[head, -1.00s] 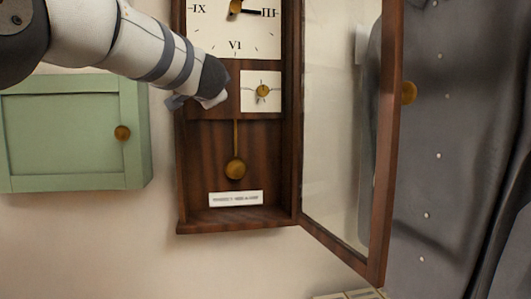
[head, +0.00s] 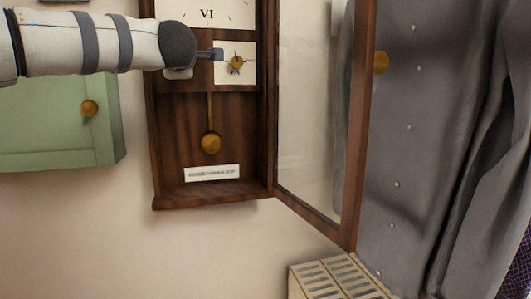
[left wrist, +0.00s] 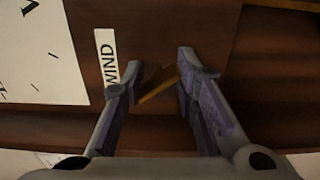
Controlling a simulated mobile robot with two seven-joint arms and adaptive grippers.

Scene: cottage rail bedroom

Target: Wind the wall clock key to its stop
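The dark wood wall clock (head: 169,140) hangs in the head view with its glass door swung open to the right. The brass winding key (head: 237,63) sits at the centre of a small white plate (head: 245,78) below the clock face (head: 235,14). My left gripper (head: 218,54) reaches in from the left, its tip over the plate's left edge beside the key. In the left wrist view its fingers (left wrist: 160,78) stand apart, with a brass-coloured piece (left wrist: 157,87) between them; I cannot tell whether they touch it. A "WIND" label (left wrist: 106,60) shows nearby. My right gripper is not in view.
The open door's frame (head: 357,140) stands out to the right of the clock. A pendulum (head: 211,143) hangs below the key. A green cabinet (head: 50,130) is at left, a grey curtain (head: 430,130) at right, and a cream slatted box (head: 335,280) at lower right.

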